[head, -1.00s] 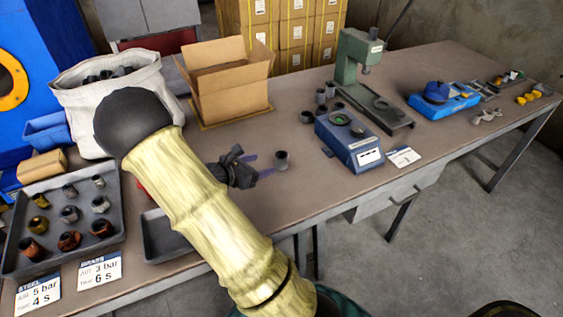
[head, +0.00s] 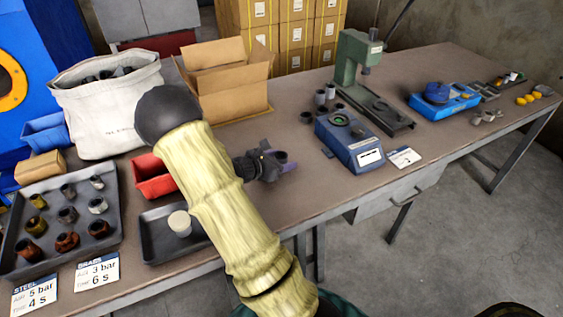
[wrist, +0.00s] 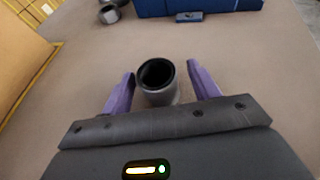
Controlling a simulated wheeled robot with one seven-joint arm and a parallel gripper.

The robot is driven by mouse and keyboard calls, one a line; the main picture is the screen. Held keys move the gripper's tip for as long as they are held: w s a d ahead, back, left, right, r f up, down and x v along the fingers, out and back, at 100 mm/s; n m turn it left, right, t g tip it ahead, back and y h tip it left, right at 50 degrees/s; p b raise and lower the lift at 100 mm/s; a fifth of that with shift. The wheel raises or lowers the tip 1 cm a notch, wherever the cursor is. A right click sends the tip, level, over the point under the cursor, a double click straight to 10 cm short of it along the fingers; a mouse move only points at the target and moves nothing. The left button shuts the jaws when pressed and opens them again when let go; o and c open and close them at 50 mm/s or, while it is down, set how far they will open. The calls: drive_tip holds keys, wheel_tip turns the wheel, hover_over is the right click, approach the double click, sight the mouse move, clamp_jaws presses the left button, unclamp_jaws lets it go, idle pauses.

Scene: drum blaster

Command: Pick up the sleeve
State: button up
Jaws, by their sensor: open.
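The sleeve (wrist: 157,88) is a short grey metal cylinder with a dark bore, standing upright on the table. In the wrist view it stands between the two purple fingers of my gripper (wrist: 158,86), with a gap visible on each side. My gripper is open and low over the table. In the head view my gripper (head: 284,168) is around the sleeve (head: 281,158), whose dark top shows while its lower part is hidden by the fingers.
A blue device (head: 350,140) stands to the right, with several grey sleeves (head: 320,97) behind it. A green press (head: 358,70) is further back. A cardboard box (head: 228,85), a red bin (head: 150,178) and a dark tray (head: 158,238) lie to the left.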

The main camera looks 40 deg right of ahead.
drive_tip(key=x, duration=0.2)
drive_tip(key=shift+d+f, duration=0.15)
drive_tip(key=shift+d, duration=0.05)
drive_tip(key=shift+c, duration=0.2)
drive_tip(key=shift+w, duration=0.1)
drive_tip(key=c, duration=1.2)
wheel_tip(320, 180, up, 10)
drive_tip(key=shift+r+p, duration=0.1)
drive_tip(key=shift+p, duration=0.8)
